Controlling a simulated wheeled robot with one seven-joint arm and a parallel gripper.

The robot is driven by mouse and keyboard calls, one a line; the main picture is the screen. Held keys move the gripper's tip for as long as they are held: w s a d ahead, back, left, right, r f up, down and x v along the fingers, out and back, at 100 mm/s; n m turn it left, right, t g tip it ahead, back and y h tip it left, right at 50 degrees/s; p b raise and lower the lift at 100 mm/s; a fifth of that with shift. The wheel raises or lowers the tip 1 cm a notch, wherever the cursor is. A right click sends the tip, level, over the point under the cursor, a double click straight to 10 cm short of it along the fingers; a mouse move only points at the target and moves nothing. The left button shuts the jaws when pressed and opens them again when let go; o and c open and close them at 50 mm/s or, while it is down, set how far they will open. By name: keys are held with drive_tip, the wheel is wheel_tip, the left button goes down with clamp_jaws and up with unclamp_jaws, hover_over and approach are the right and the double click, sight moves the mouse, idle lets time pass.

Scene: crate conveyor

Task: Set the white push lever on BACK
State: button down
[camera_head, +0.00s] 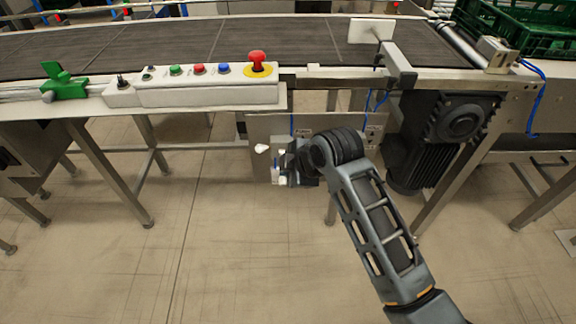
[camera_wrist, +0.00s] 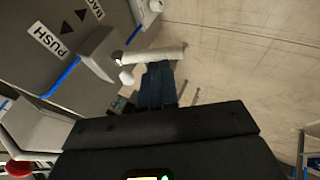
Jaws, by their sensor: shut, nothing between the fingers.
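The white push lever (camera_wrist: 155,57) shows in the wrist view as a pale bar, just beyond my fingertips. A small white knob (camera_wrist: 127,77) is beside its left end. The lever sticks out from a grey box (camera_wrist: 75,50) marked PUSH (camera_wrist: 47,41), with arrows and a second label, partly cut off, that looks like BACK (camera_wrist: 90,8). My gripper (camera_wrist: 157,68) is shut and empty, its tips touching or very close to the lever; I cannot tell which. In the head view my gripper (camera_head: 283,175) is at the box's lower left, mostly hidden by my wrist. The lever's setting is unclear.
The conveyor belt (camera_head: 230,40) runs above, with a button panel (camera_head: 190,90) bearing a red emergency stop (camera_head: 257,62). A black motor (camera_head: 450,125) hangs right of my arm. Table legs (camera_head: 110,172) stand left. A green crate (camera_head: 525,25) is at upper right. Floor below is clear.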

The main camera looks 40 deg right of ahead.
drive_tip(key=shift+s+f+t, duration=0.1)
drive_tip(key=shift+f+t, duration=0.2)
drive_tip(key=shift+f, duration=0.35)
drive_tip(key=shift+a, duration=0.1)
drive_tip(key=v, duration=0.7)
drive_tip(key=shift+s+r, duration=0.25)
drive_tip(key=shift+s+a+f, duration=0.1)
